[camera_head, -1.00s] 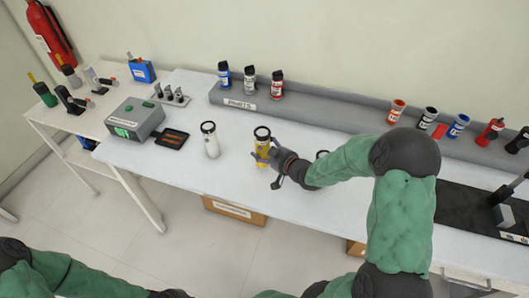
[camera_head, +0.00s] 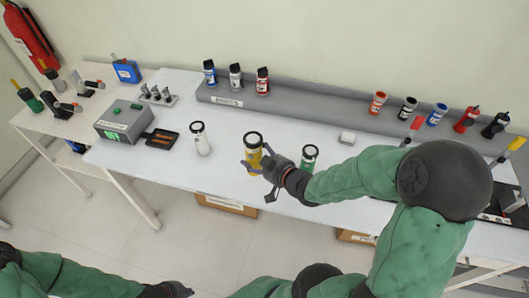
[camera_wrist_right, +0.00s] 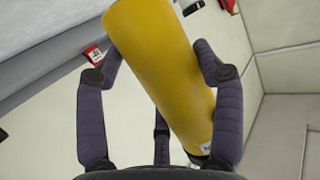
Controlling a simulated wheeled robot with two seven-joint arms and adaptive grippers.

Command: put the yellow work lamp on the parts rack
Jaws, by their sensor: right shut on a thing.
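The yellow work lamp (camera_head: 253,152) is upright in my right gripper (camera_head: 262,167), over the front middle of the white table. The right wrist view shows the fingers (camera_wrist_right: 163,85) around its yellow body (camera_wrist_right: 165,65). Whether its base touches the table is hidden. The parts rack (camera_head: 320,109) is the long grey ledge along the back of the table, behind the lamp. My left gripper (camera_head: 178,290) is at the bottom edge, away from the table, with its fingers too unclear to read.
A white lamp (camera_head: 201,140) stands left of the yellow one, a green lamp (camera_head: 309,156) right of it. Blue, white and red cans (camera_head: 236,77) occupy the rack's left part; several items stand at its right. The rack's middle is free. A white block (camera_head: 347,137) lies before it.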

